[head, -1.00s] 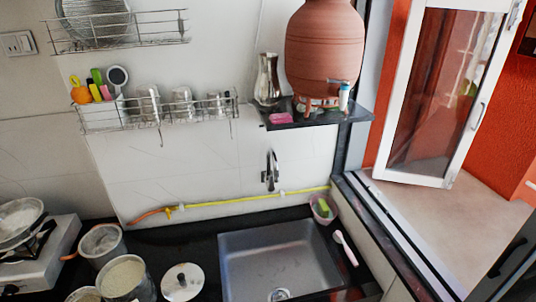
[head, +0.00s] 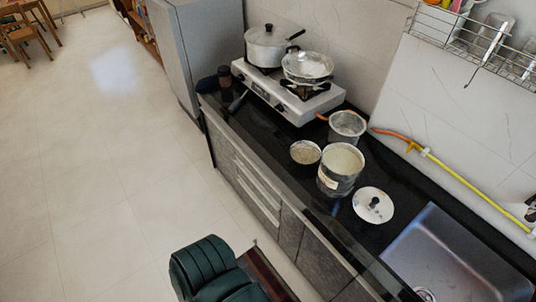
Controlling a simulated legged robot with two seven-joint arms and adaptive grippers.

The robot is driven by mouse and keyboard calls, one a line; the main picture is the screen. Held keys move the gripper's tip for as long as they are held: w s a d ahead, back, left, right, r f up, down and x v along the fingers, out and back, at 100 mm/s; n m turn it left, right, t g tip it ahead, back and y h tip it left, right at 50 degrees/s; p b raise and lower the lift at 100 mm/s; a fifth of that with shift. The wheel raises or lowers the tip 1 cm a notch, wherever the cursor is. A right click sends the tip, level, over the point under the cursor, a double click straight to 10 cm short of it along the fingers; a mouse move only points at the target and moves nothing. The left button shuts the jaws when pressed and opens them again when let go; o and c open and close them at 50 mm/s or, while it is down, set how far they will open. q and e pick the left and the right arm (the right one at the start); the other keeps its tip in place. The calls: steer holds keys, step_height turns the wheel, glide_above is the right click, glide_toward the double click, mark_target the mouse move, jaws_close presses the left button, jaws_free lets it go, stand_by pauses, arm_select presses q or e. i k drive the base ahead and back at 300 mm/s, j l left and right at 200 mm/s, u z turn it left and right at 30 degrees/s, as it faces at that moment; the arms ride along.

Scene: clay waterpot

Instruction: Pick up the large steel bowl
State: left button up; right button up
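A wide steel bowl (head: 307,66) sits on the right-hand burner of the stove; its inside looks pale. A smaller round steel bowl (head: 305,152) with grainy contents stands on the black counter. Next to it is a taller steel container (head: 339,178) with pale contents, and behind that a grey steel pot (head: 347,125). I cannot tell for sure which one is the large steel bowl; the one on the stove is the widest. Neither of my grippers is in view.
The white stove (head: 284,101) also holds a lidded pot (head: 268,45). A lid (head: 373,205) lies on the counter beside the sink (head: 459,262). A dark green ribbed shape (head: 203,264) stands low in front of the counter. The floor (head: 95,150) at left is clear.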

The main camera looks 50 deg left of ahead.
mark_target(305, 153)
steer(key=u, duration=1.35)
